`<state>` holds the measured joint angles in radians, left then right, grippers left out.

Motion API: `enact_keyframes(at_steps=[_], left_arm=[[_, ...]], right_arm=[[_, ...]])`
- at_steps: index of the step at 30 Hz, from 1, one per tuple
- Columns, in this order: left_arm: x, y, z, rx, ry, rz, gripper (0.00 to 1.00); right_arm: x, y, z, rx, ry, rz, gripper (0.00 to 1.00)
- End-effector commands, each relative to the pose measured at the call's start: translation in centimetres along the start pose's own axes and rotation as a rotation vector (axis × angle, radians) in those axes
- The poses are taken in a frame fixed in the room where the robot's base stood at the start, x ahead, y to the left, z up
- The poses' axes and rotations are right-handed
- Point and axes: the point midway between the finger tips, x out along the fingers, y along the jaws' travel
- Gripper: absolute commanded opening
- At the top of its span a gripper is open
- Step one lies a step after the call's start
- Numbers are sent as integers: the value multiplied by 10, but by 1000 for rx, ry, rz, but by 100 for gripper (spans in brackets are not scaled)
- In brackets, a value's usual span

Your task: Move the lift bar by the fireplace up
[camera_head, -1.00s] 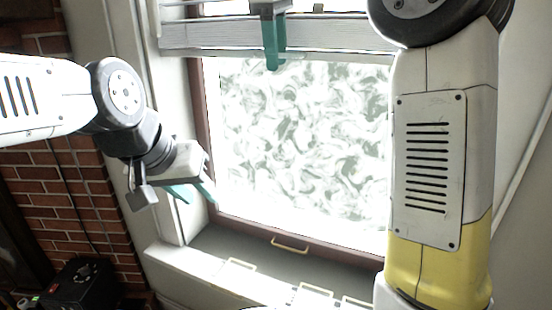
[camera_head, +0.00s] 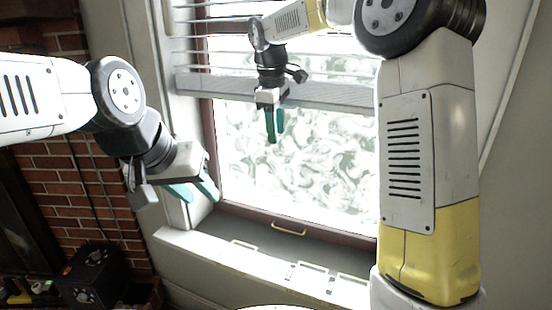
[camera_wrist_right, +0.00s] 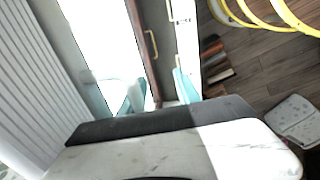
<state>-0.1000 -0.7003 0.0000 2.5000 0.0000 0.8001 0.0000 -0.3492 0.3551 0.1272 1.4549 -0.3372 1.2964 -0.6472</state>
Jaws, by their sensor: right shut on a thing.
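The lift bar (camera_head: 340,95) is the pale bottom rail of the white slatted blind and crosses the upper part of the window in the head view. My right gripper (camera_head: 274,135) is at the bar, left of its middle, with its teal fingers pointing down past the lower edge. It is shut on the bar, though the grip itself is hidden. The blind's slats also show at the left of the right wrist view (camera_wrist_right: 40,75), where the fingers (camera_wrist_right: 160,92) show over the sill. My left gripper (camera_head: 195,193) is open and empty, beside the window's left frame.
A yellow handle (camera_head: 288,229) sits on the window's lower frame. The white ledge (camera_head: 215,258) below carries more yellow handles. A brick wall (camera_head: 60,205) and a black box (camera_head: 92,275) are at the left. My right arm fills the right side.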

Motion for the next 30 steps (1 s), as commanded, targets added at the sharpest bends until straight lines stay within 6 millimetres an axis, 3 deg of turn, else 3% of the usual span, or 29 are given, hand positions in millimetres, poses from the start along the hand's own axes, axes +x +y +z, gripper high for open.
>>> enact_keyframes(at_steps=[6,12,18,30], left_arm=[[0,0,0,0,0,0,36],[0,0,0,0,0,0,36],[0,0,0,0,0,0,36],[0,0,0,0,0,0,36]], right_arm=[[44,-8,-1,-3,-5,-7,32],[70,-12,-1,-2,-3,-6,32],[80,-14,-1,-2,-2,-5,32],[77,-14,-2,-2,-1,-4,32]])
